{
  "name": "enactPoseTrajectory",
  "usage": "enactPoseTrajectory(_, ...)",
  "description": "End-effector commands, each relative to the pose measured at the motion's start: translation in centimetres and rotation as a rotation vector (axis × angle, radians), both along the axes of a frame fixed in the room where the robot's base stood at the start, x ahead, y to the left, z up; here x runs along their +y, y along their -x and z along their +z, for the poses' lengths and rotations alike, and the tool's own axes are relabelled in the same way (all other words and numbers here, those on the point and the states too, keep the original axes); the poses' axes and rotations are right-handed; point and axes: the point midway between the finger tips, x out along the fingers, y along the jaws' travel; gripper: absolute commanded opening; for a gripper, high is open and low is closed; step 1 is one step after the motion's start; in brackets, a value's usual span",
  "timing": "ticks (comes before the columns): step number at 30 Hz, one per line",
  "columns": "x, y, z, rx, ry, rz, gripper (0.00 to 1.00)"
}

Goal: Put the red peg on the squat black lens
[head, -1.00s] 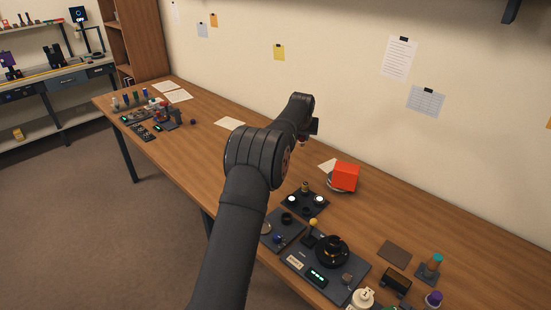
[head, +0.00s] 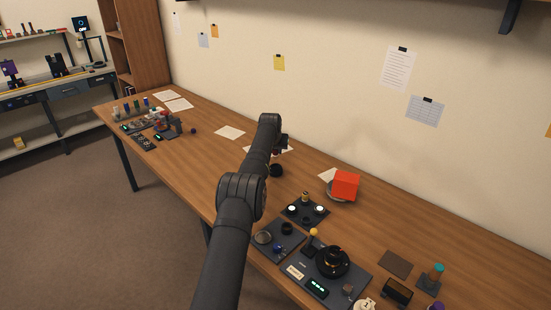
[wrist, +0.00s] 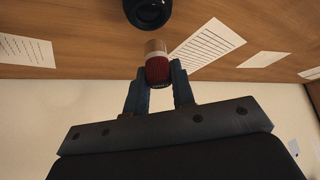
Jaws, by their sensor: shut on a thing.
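My gripper (wrist: 157,78) is shut on the red peg (wrist: 157,70), with one blue finger on each side. The peg has a dark red grip and a pale metallic end that points away from the fingers. A round black lens (wrist: 148,10) lies on the table beyond that end in the wrist view, cut off by the top edge. Peg and lens show apart there. In the head view a squat black lens (head: 276,170) sits on the table just below the end of my arm. The peg is hardly visible in the head view.
Papers (head: 229,132) lie on the table near the lens. A red block (head: 346,184) on a grey dish and a dark tray (head: 304,212) stand to the right. Dark fixtures (head: 331,262) fill the front right. Bare table lies left of the arm.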

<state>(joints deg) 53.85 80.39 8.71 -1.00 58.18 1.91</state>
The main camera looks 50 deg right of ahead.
Motion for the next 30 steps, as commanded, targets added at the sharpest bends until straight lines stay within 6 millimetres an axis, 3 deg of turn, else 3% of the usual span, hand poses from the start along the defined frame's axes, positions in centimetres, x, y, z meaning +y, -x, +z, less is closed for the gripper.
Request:
enactPoseTrajectory(8, 0.0, 0.1, -3.6, 0.001, -0.002, 0.000, 0.01)
enactPoseTrajectory(20, 0.0, 0.1, -4.2, 0.001, -0.001, 0.000, 0.01)
enactPoseTrajectory(21, 0.0, 0.1, -4.2, 0.000, 0.000, 0.000, 0.31)
enactPoseTrajectory(23, 0.0, 0.1, -4.2, 0.000, 0.000, 0.000, 0.42)
enactPoseTrajectory(30, 0.0, 0.1, -4.2, 0.000, 0.000, 0.000, 0.45)
